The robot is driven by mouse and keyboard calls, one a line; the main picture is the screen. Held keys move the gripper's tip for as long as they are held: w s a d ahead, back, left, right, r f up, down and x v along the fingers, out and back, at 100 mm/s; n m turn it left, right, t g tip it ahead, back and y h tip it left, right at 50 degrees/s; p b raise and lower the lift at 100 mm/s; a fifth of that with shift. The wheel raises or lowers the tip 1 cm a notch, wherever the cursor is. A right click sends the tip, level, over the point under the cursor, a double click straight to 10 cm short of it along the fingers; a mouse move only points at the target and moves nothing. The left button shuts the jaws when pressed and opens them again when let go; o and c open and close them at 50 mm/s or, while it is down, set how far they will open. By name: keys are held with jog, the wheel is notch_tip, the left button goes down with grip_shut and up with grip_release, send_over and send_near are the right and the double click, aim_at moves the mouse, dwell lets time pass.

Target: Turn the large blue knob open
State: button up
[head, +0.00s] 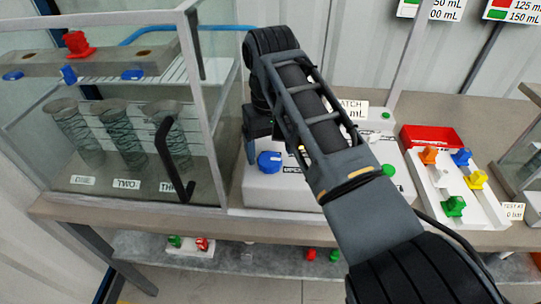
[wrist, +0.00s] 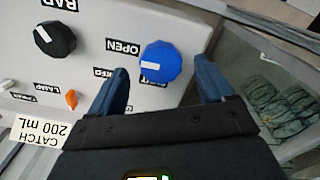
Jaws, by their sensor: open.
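The large blue knob (head: 269,162) is on the front of a white pump panel (head: 290,188) in the head view. In the wrist view the blue knob (wrist: 161,60) lies between and just beyond my fingertips, with a white mark toward its left side. An OPEN label (wrist: 122,46) is left of it, with a partly hidden label below that. My gripper (wrist: 161,72) is open and empty, one finger on each side of the knob with visible gaps. In the head view my gripper (head: 262,143) is above and beside the knob; my arm hides part of the panel.
A black knob (wrist: 54,39) and a small orange knob (wrist: 71,99) share the panel. A glass case (head: 130,120) with mesh cylinders stands close on the left. A red tray (head: 430,137) and a white board with coloured valves (head: 455,185) are at right.

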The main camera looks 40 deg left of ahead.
aim_at(271, 161)
notch_tip(271, 161, up, 5)
jog(key=shift+b, duration=0.35)
dwell(0.4)
